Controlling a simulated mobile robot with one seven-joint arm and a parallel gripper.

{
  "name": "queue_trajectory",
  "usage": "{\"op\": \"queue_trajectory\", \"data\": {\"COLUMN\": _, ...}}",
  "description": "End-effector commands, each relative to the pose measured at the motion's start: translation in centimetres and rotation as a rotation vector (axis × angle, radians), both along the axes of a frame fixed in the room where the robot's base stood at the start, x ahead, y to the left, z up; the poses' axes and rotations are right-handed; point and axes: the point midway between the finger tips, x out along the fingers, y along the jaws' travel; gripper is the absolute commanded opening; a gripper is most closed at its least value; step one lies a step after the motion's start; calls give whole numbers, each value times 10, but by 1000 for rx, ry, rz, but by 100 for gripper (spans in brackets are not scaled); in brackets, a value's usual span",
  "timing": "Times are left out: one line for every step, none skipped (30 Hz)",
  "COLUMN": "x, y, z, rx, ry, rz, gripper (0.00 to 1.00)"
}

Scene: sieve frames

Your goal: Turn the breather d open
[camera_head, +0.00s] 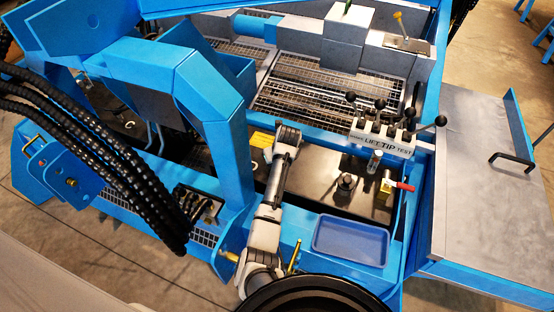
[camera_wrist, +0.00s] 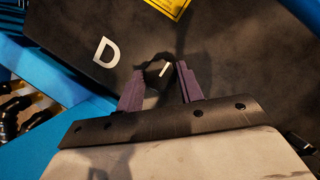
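In the wrist view a white letter D (camera_wrist: 106,52) is marked on a black surface. Just right of it is a dark knob-like part, which I take for breather d (camera_wrist: 156,72), with a short white line near its right side. My gripper (camera_wrist: 160,72) has its two purple fingers on either side of this part. The fingers stand apart, and dark shading hides whether they touch it. In the head view my arm (camera_head: 270,200) reaches in over the black deck; the gripper and breather d cannot be made out there.
A yellow label (camera_head: 262,139) lies by my arm, on the black surface. A blue frame post (camera_head: 230,150) stands close on the left, with black hoses (camera_head: 100,145) beyond. A lever block (camera_head: 380,140), a red-handled valve (camera_head: 402,186) and a blue tray (camera_head: 350,240) are to the right.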

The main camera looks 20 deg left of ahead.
Motion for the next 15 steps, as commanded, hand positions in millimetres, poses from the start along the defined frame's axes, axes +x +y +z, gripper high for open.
{"op": "queue_trajectory", "data": {"x": 0, "y": 0, "z": 0, "rx": 0, "ry": 0, "rz": 0, "gripper": 23}}
{"op": "queue_trajectory", "data": {"x": 0, "y": 0, "z": 0, "rx": 0, "ry": 0, "rz": 0, "gripper": 19}}
{"op": "queue_trajectory", "data": {"x": 0, "y": 0, "z": 0, "rx": 0, "ry": 0, "rz": 0, "gripper": 14}}
{"op": "queue_trajectory", "data": {"x": 0, "y": 0, "z": 0, "rx": 0, "ry": 0, "rz": 0, "gripper": 14}}
{"op": "queue_trajectory", "data": {"x": 0, "y": 0, "z": 0, "rx": 1, "ry": 1, "rz": 0, "gripper": 14}}
{"op": "queue_trajectory", "data": {"x": 0, "y": 0, "z": 0, "rx": 0, "ry": 0, "rz": 1, "gripper": 14}}
{"op": "queue_trajectory", "data": {"x": 0, "y": 0, "z": 0, "rx": 1, "ry": 0, "rz": 4, "gripper": 14}}
{"op": "queue_trajectory", "data": {"x": 0, "y": 0, "z": 0, "rx": 0, "ry": 0, "rz": 7, "gripper": 14}}
{"op": "queue_trajectory", "data": {"x": 0, "y": 0, "z": 1, "rx": 0, "ry": 0, "rz": 12, "gripper": 14}}
{"op": "queue_trajectory", "data": {"x": 0, "y": 0, "z": 1, "rx": 0, "ry": 0, "rz": 17, "gripper": 14}}
{"op": "queue_trajectory", "data": {"x": 0, "y": 0, "z": 1, "rx": 0, "ry": 2, "rz": 23, "gripper": 14}}
{"op": "queue_trajectory", "data": {"x": 0, "y": -1, "z": 1, "rx": 0, "ry": 1, "rz": 35, "gripper": 14}}
{"op": "queue_trajectory", "data": {"x": 0, "y": -1, "z": 1, "rx": 0, "ry": 1, "rz": 46, "gripper": 14}}
{"op": "queue_trajectory", "data": {"x": 0, "y": -1, "z": 2, "rx": -1, "ry": 2, "rz": 58, "gripper": 14}}
{"op": "queue_trajectory", "data": {"x": 0, "y": -1, "z": 2, "rx": 0, "ry": 2, "rz": 77, "gripper": 14}}
